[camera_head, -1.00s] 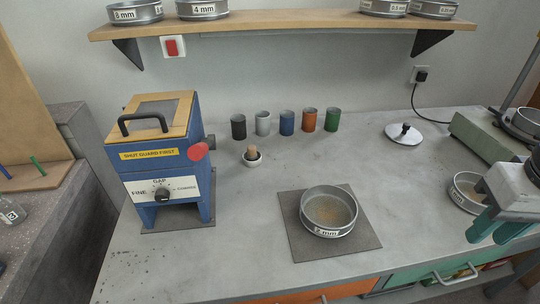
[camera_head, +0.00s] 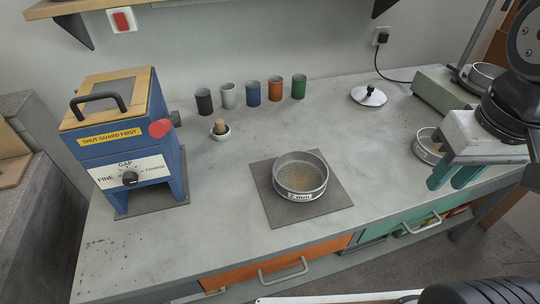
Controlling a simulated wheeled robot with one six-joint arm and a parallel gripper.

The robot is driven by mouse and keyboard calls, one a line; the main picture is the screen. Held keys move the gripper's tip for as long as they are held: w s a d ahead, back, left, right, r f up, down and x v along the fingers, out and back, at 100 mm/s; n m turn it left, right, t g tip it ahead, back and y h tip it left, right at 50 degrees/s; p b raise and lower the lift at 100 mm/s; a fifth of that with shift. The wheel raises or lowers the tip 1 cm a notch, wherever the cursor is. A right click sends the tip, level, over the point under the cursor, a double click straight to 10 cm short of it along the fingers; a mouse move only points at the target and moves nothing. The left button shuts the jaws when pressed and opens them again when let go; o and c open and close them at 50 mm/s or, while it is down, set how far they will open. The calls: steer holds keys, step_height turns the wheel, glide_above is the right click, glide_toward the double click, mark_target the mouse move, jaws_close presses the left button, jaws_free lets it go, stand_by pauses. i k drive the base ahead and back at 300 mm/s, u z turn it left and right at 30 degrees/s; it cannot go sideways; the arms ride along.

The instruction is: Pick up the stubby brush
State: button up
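I cannot pick out a stubby brush for certain. A small white cup (camera_head: 221,135) on the bench holds a short, blunt, tan-brown piece (camera_head: 219,125) standing up in it; whether this is the brush or a pestle I cannot tell. My gripper (camera_head: 447,184), pale with teal fingers, is at the right, over the bench's front right part and far from the cup. Its fingers are apart, with nothing visible between them.
A blue mill (camera_head: 130,150) stands left. Several coloured cups (camera_head: 253,93) line the back. A sieve (camera_head: 300,175) sits on a dark mat (camera_head: 262,205) in the middle. Another sieve (camera_head: 428,148) is beside my gripper. A lid (camera_head: 368,96) and green-grey scale (camera_head: 440,92) stand back right.

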mark_target(220, 129)
steer(key=u, duration=0.45)
steer(key=k, duration=0.55)
steer(key=u, duration=0.85)
steer(key=i, duration=1.1)
steer(key=z, duration=0.75)
